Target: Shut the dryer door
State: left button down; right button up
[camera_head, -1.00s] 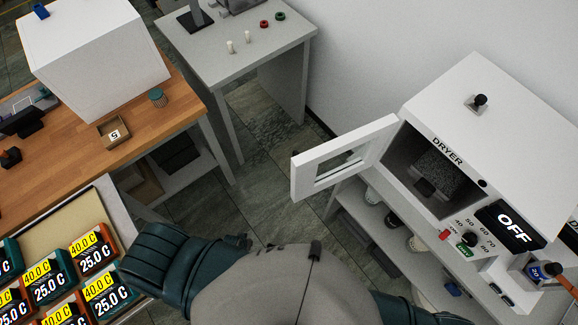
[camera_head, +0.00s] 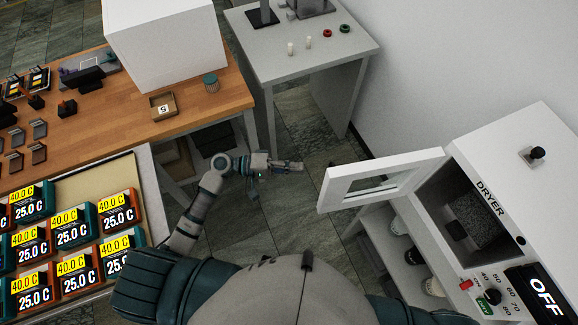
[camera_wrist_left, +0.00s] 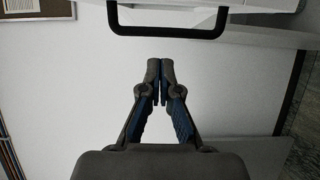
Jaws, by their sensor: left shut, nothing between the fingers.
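The white dryer (camera_head: 545,165) stands at the right in the head view, with a dark chamber inside. Its door (camera_head: 382,180), white-framed with a window, stands open and points to the left. My left gripper (camera_head: 298,166) is a little left of the door's free edge, apart from it. In the left wrist view its fingers (camera_wrist_left: 160,70) are closed together and empty. A black bar handle (camera_wrist_left: 168,32) on a white surface shows above the fingertips there. My right gripper is not in view.
A wooden bench (camera_head: 120,120) with a white box (camera_head: 170,45) is at the left. A grey table (camera_head: 300,55) stands at the back. Several temperature-display units (camera_head: 75,235) sit in a tray at lower left. Shelves with jars lie below the dryer. Floor between is clear.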

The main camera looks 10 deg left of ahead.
pick_arm(q)
jog(key=s+d+p, duration=0.2)
jog(key=d, duration=0.5)
jog(key=shift+s+p, duration=0.35)
jog(key=shift+s, duration=0.05)
jog(key=shift+w, duration=0.1)
